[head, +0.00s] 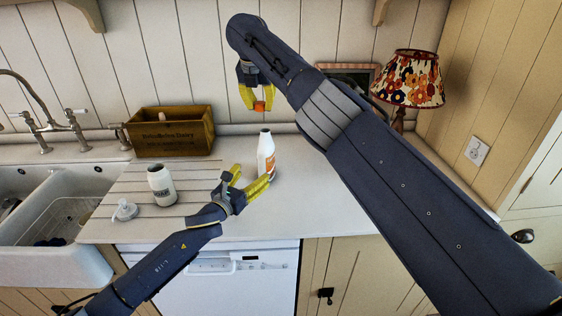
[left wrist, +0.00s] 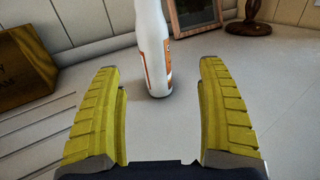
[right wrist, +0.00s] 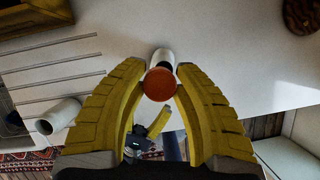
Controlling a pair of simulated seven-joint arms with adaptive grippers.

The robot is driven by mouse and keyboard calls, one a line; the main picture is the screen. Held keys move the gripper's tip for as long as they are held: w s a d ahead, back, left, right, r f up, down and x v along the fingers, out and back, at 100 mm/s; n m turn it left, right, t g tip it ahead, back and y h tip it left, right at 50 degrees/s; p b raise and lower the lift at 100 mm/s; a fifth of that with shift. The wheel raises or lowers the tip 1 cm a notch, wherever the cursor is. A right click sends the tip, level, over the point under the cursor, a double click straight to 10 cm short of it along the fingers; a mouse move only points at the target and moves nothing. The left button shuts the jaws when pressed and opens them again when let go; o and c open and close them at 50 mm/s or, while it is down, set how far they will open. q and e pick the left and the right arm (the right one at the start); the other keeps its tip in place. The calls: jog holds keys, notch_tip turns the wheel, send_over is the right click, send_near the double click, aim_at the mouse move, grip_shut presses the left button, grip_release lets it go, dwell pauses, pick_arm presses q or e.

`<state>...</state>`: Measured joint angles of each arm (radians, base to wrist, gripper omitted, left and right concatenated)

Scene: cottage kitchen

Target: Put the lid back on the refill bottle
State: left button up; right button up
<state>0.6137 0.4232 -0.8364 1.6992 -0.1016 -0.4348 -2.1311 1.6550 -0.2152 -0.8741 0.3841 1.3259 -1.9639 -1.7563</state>
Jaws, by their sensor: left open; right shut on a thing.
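The refill bottle (head: 265,154), white with an orange label, stands upright and uncapped on the counter. It also shows in the left wrist view (left wrist: 153,48), just beyond the fingertips. My left gripper (head: 250,180) is open beside the bottle, with its fingers pointing toward it; the left wrist view shows nothing between them. My right gripper (head: 259,104) is shut on the orange lid (head: 259,106) and holds it above the bottle. In the right wrist view the lid (right wrist: 159,84) sits between the fingertips, with the bottle's white top (right wrist: 162,58) partly hidden behind it.
A wooden crate (head: 170,131) is at the back. The sink (head: 50,205) is at far left. A lamp (head: 408,80) and a picture frame (head: 345,75) are at right. Counter right of the bottle is clear.

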aim_at(266, 156)
pick_arm(q)
jog(key=shift+w+a, duration=0.35)
pick_arm(e)
jog(key=shift+d, duration=0.55)
pick_arm(q)
jog(key=shift+x, duration=6)
jog(key=shift+o, duration=0.2)
jog(key=shift+a, duration=0.1)
grip_shut()
pick_arm(e)
jog(key=shift+f, duration=2.4)
